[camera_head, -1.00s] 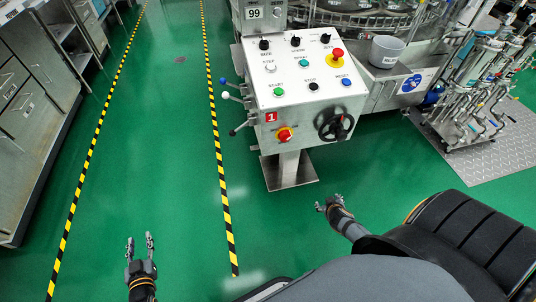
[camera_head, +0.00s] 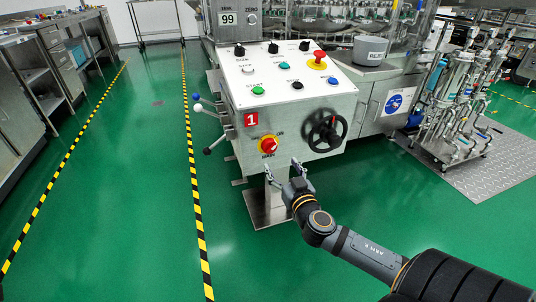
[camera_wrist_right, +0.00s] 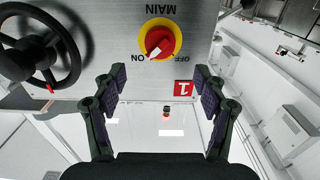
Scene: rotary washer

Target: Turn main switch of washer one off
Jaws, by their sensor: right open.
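The main switch (camera_head: 268,145) is a red knob on a yellow disc, low on the front of the washer's control panel (camera_head: 290,100), to the right of the red "1" label (camera_head: 251,119). In the right wrist view the main switch (camera_wrist_right: 159,40) appears upside down with "MAIN", "ON" and "OFF" lettering, its white pointer toward "ON". My right gripper (camera_head: 284,166) is open and empty, just below and in front of the switch, apart from it. In the wrist view its fingers (camera_wrist_right: 160,92) stand apart with the knob beyond them. My left gripper is out of view.
A black handwheel (camera_head: 326,131) sits right of the switch, and it also shows in the wrist view (camera_wrist_right: 38,57). Levers (camera_head: 207,106) stick out at the panel's left. A pipe rack (camera_head: 458,105) stands at right. Green floor at left is clear.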

